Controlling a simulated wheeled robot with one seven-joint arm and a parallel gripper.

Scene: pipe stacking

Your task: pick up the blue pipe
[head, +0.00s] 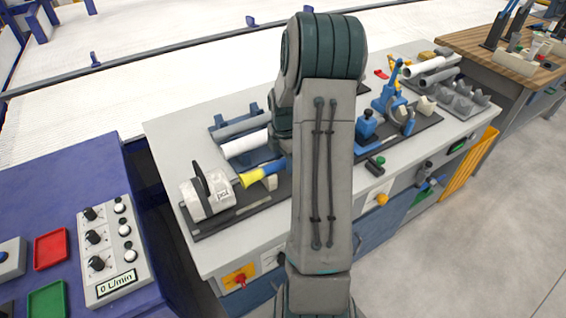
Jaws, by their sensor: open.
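A short blue tubular piece (276,166) shows just left of my arm, in line with a yellow cone (252,178) on the white-and-grey device at the bench's left end. Its right end is hidden behind my arm, and I cannot tell whether it is the blue pipe. No other blue pipe shows clearly. My arm stands upright in the middle of the head view and covers the centre of the bench. My gripper is hidden behind it.
A grey pipe (240,126) and a white pipe (246,144) lie at the bench's left. Another white pipe (424,67) lies far right, near a blue clamp (388,97). A control box (118,246) stands on the blue table at left. Floor at right is clear.

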